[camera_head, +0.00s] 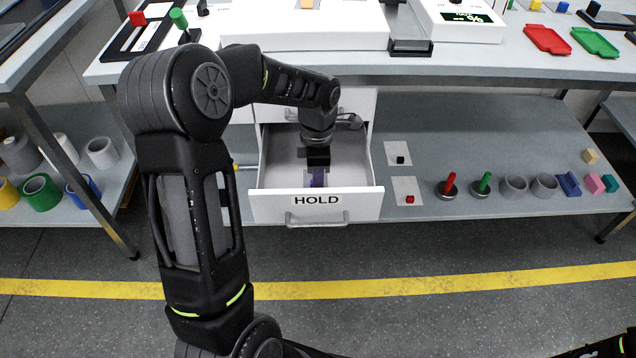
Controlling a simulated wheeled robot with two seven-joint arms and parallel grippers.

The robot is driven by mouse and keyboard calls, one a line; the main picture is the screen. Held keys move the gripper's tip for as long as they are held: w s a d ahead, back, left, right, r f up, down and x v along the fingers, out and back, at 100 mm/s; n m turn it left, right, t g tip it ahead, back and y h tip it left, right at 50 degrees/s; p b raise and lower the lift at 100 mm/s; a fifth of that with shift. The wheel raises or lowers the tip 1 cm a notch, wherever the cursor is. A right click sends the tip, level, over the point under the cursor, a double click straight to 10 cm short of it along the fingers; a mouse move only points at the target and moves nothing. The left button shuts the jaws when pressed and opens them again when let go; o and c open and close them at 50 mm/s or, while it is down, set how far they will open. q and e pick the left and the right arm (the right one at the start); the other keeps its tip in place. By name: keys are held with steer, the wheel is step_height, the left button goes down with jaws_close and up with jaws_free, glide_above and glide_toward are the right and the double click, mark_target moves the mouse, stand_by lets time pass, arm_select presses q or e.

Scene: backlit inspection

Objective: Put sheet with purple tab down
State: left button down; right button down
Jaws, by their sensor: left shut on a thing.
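My left gripper (318,164) reaches down into the open drawer marked HOLD (317,200). It is shut on the sheet with the purple tab (318,179), of which only a purple patch shows clearly below the fingers. The gripper hides most of the tab, and the sheet's outline is hard to make out against the pale drawer floor. I cannot tell whether the sheet touches the floor. My right gripper is out of view.
Sheets with a black tab (400,160) and a red tab (409,199) lie on the lower shelf, right of the drawer. Stamps, grey rings and coloured blocks stand farther right. The worktop edge (480,75) overhangs the drawer. A screwdriver (244,167) lies to its left.

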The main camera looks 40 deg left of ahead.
arm_select(q)
steer(key=shift+f, duration=0.75)
steer(key=shift+f, duration=0.2)
steer(key=c, duration=1.4)
jaws_free()
steer(key=shift+r, duration=0.15)
steer(key=shift+r, duration=0.2)
step_height(320, 180, up, 12)
steer(key=shift+f+p, duration=0.15)
steer(key=shift+p, duration=1.05)
